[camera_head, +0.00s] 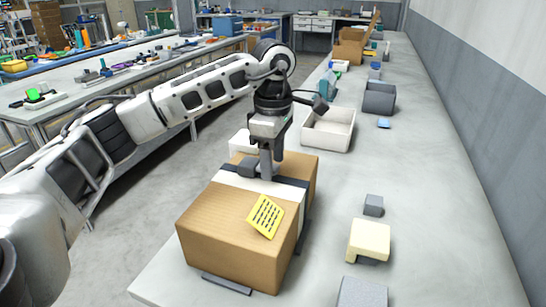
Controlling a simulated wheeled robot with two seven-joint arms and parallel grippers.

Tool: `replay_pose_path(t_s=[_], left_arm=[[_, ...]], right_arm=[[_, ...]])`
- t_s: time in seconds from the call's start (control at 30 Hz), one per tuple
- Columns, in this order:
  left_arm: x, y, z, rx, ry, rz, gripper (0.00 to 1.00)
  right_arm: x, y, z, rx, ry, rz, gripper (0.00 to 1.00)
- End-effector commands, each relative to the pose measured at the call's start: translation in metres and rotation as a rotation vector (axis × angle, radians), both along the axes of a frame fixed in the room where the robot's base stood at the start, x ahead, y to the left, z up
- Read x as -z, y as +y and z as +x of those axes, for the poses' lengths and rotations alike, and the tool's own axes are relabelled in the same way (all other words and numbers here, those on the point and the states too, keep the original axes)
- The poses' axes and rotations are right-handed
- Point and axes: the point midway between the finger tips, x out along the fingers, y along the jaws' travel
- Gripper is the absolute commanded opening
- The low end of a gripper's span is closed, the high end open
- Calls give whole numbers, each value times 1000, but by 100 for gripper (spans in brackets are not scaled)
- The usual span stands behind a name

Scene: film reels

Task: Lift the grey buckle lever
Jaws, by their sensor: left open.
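A brown cardboard box (225,220) stands on the grey table, with a white band and a dark strap (294,182) across its top. A small dark grey block on the strap, which looks like the buckle with its lever (247,167), sits just left of my left gripper's fingers. My left gripper (266,174) points straight down over the strap, its fingertips at or just above the box top. It is open; I cannot tell whether it touches the lever. The lever's shape is partly hidden by the fingers. My right gripper is out of view.
A cream block (369,240), a small grey block (373,205) and a white open bin (328,130) stand on the table (430,190). A grey bin (379,97) stands farther back. The table's right side is mostly clear.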

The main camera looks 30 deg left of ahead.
Motion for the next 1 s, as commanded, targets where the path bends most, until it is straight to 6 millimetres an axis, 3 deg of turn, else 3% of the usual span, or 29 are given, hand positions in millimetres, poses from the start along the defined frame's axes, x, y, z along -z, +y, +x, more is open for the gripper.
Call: replay_pose_path(t_s=[0.23,0.27,0.4,0.77,1.0], left_arm=[[1,0,0,0,0,0,51],[1,0,0,0,0,0,45],[1,0,0,0,0,0,6],[1,2,0,-1,-9,-35,6],[-1,7,-1,-5,-41,-165,6]], right_arm=[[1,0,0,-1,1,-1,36],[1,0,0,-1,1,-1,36],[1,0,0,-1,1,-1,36],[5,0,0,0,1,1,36],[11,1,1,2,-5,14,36]])
